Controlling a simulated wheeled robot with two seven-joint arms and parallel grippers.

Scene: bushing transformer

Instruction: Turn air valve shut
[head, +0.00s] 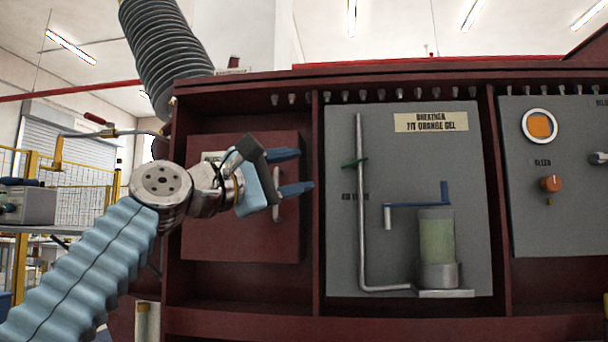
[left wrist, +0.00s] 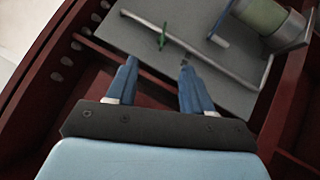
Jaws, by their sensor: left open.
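The small green valve handle (head: 355,163) sits on the upright grey pipe (head: 361,220) of the middle grey panel. It lies roughly crosswise to the pipe, slightly tilted. My left gripper (head: 305,170) is open and empty, to the left of the handle, with its blue fingers pointing right towards it. In the left wrist view, the green handle (left wrist: 163,36) shows beyond the open fingertips (left wrist: 158,65), roughly between them and apart from them. My right gripper is not in view.
A blue crank-shaped bar (head: 420,205) and a green gel cylinder (head: 436,238) stand right of the pipe. Dark red frame posts (head: 318,200) divide the panels. The right panel (head: 550,210) has an orange gauge and an orange knob.

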